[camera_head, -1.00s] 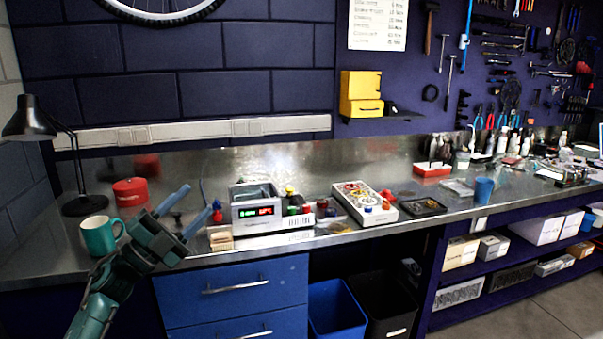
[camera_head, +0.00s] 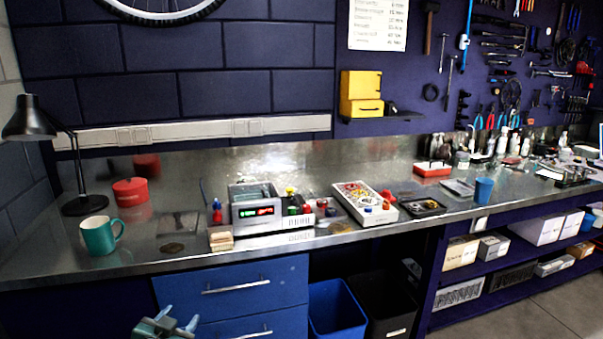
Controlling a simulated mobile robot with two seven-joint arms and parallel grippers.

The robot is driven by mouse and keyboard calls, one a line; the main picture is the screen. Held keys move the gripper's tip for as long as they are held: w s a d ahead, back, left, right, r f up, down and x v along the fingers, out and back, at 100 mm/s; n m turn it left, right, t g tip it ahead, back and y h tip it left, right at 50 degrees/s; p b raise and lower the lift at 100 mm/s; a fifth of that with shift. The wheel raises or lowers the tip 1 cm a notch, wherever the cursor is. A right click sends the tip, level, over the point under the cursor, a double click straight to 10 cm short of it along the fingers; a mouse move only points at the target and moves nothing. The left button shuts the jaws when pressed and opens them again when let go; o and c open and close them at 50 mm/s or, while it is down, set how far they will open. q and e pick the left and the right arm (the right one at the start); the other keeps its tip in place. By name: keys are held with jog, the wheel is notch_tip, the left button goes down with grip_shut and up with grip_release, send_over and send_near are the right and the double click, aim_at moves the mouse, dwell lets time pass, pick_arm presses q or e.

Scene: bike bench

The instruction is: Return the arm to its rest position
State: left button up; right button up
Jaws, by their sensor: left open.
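My left gripper (camera_head: 180,325) shows at the bottom edge of the head view, below the bench top and in front of the blue drawers (camera_head: 235,290). Its two fingers stand apart, with nothing seen between them. It touches nothing on the bench. Most of the left arm is out of the frame below. My right gripper is not in view.
The metal bench top (camera_head: 130,255) carries a teal mug (camera_head: 99,235), a red tin (camera_head: 130,191), a black lamp (camera_head: 32,120), a grey device with lit displays (camera_head: 256,212) and a white tray (camera_head: 352,195). A blue bin (camera_head: 336,310) stands below, right of the drawers.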

pick_arm(q)
jog(key=s+d+f+g+h, duration=0.1)
jog(key=s+d+f, duration=0.2)
jog(key=s, duration=0.6)
jog(key=s+d+f+g+h, duration=0.1)
jog(key=s+d+f, duration=0.3)
jog(key=s, duration=0.6)
jog(key=s+d+f+g, duration=0.2)
jog(key=s+d+f, duration=0.2)
jog(key=s, duration=0.6)
jog(key=shift+d+n+h, duration=0.4)
jog(key=shift+d, duration=0.45)
jog(key=shift+f, duration=0.1)
jog(key=shift+c, duration=0.4)
